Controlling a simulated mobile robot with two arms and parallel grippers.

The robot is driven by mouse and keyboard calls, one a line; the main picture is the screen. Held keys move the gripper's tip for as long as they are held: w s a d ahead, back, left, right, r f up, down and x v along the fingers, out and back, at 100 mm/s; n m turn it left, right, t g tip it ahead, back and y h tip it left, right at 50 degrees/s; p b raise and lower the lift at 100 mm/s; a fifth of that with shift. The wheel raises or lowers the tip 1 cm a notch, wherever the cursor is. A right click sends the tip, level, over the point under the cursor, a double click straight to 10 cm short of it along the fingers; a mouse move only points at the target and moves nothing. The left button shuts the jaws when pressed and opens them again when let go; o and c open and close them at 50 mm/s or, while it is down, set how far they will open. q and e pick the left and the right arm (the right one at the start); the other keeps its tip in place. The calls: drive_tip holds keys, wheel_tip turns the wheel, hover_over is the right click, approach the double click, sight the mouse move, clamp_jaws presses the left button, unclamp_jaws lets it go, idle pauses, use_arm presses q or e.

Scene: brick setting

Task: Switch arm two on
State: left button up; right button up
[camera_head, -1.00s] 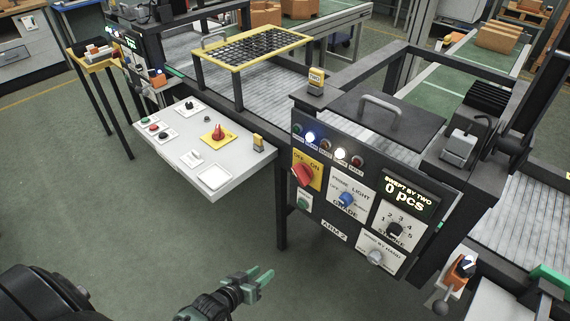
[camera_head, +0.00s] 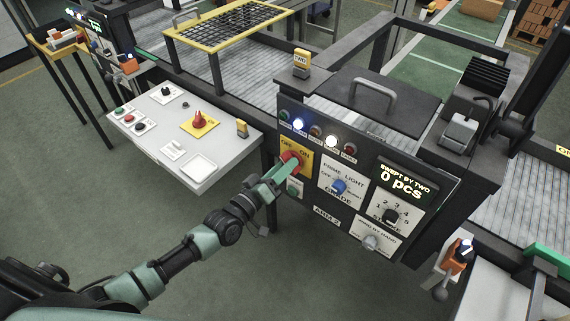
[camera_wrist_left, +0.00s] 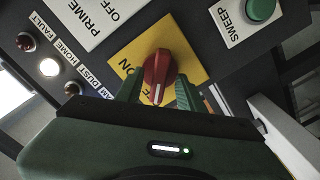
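The red rotary switch (camera_head: 291,157) sits on a yellow plate marked OFF and ON, at the upper left of the ARM 2 panel (camera_head: 300,205). It also shows in the left wrist view (camera_wrist_left: 158,70), its white mark pointing down towards my gripper. My left gripper (camera_head: 284,170) is at the switch; in the wrist view its green fingers (camera_wrist_left: 158,92) stand one on each side of the red knob, open. Whether they touch it I cannot tell. The gripper partly covers the plate. My right gripper is in neither view.
Beside the switch are a green button (camera_head: 293,187), a blue knob (camera_head: 338,186), a black dial (camera_head: 390,216) and a lamp row with two lamps lit. The display (camera_head: 400,182) reads 0 pcs. A white control table (camera_head: 215,140) stands to the left.

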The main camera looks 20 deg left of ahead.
use_arm(q)
drive_tip(key=shift+w+d, duration=0.15)
drive_tip(key=shift+w, duration=0.05)
clamp_jaws()
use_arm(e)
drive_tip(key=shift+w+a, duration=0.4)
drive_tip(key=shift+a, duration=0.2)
use_arm(q)
drive_tip(key=shift+m, duration=0.3)
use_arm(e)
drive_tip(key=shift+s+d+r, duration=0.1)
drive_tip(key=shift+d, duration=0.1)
use_arm(q)
drive_tip(key=m+p, duration=0.1)
drive_tip(key=m, duration=1.6)
drive_tip(key=shift+s+d, duration=0.1)
drive_tip(key=shift+d, duration=0.05)
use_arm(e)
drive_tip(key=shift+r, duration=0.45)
use_arm(q)
drive_tip(key=shift+m, duration=0.3)
